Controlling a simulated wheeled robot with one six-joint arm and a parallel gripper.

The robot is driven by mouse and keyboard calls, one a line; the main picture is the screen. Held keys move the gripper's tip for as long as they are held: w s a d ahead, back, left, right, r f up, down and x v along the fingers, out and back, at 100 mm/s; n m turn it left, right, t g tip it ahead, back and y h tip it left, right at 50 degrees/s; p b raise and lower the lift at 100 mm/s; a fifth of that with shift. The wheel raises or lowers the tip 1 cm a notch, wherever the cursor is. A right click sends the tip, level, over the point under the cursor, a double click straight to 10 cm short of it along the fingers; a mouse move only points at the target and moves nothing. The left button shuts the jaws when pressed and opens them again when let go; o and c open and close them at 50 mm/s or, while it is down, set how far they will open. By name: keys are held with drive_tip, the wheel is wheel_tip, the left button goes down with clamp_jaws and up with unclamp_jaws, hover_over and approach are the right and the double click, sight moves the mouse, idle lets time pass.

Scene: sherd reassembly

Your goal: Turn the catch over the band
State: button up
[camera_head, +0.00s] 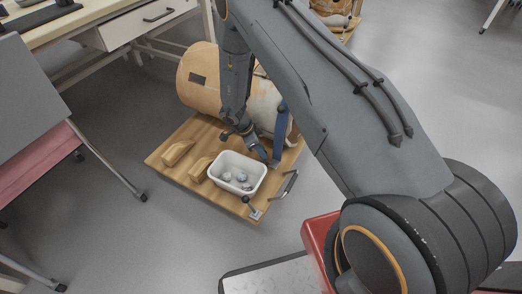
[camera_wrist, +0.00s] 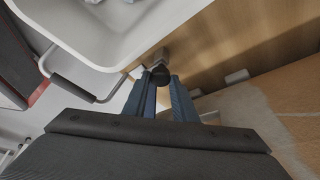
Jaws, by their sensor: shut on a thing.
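My gripper (camera_wrist: 165,97) is shut on a dark round knob (camera_wrist: 160,76) on a short metal stem, seen in the wrist view. The knob seems to be the catch and is partly hidden by the fingers. In the head view my gripper (camera_head: 262,152) reaches down between the white tub and the big vessel. A dark blue strip (camera_head: 281,125) runs down in front of the vessel; I cannot tell whether it is the band. The tan and white vessel (camera_head: 198,80) lies on its side at the back of the wooden board (camera_head: 163,157).
The white tub (camera_head: 216,170) with several small pieces stands close to my gripper. Two tan wedge blocks (camera_head: 177,153) (camera_head: 195,169) lie left of it. A metal handle (camera_head: 286,185) is at the board's right edge. Another dark knob (camera_head: 246,200) stands at the front corner.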

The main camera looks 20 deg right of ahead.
drive_tip(key=o, duration=1)
drive_tip(key=shift+d, duration=0.1)
drive_tip(key=shift+o, duration=0.2)
drive_tip(key=p+v, duration=0.2)
drive_tip(key=v, duration=0.5)
drive_tip(key=shift+a+r, duration=0.25)
drive_tip(key=shift+r, duration=0.1)
